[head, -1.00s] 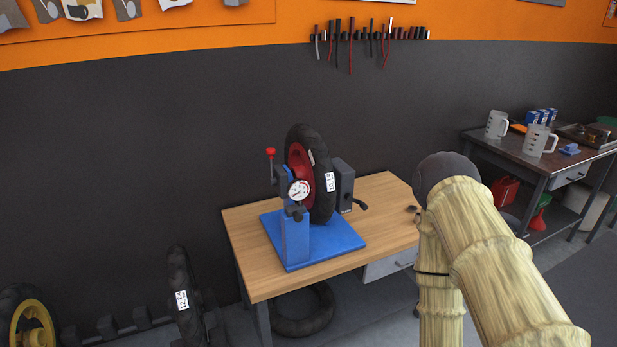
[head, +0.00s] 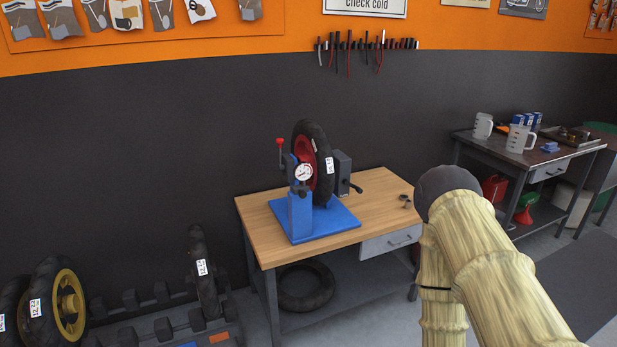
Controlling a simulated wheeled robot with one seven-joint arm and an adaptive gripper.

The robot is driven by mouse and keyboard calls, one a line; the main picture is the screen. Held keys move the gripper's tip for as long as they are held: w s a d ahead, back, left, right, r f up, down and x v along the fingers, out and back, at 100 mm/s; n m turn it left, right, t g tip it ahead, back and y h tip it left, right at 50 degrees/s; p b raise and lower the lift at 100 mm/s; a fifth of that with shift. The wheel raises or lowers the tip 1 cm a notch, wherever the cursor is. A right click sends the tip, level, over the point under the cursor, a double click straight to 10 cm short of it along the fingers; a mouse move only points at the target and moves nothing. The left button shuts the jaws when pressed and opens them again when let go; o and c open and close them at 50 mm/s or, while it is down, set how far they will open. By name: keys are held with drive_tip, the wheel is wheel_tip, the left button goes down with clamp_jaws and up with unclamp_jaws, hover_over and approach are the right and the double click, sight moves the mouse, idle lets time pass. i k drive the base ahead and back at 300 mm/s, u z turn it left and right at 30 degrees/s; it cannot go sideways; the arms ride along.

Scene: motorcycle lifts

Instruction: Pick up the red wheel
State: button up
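The red wheel (head: 306,150) has a red hub and a black tyre (head: 318,138) with a white label. It stands upright in a blue stand (head: 300,215) with a round dial gauge, on the wooden workbench (head: 390,200). The gauge and a post of the stand partly hide the hub. My arm reaches in at the right of the head view, to the right of the bench and apart from the wheel. My gripper itself does not show.
A wheel rack (head: 170,325) with a yellow-hubbed wheel (head: 68,300) stands at the lower left. A loose tyre (head: 305,287) lies on the bench's lower shelf. A dark table (head: 540,150) with jugs stands at the right.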

sight(310, 144)
drive_tip(key=z, duration=0.25)
drive_tip(key=k, duration=0.3)
drive_tip(key=u, duration=1.3)
drive_tip(key=i, duration=1.4)
drive_tip(key=z, duration=0.45)
drive_tip(key=i, duration=1)
drive_tip(key=z, duration=1.25)
drive_tip(key=i, duration=0.25)
drive_tip(key=z, duration=0.05)
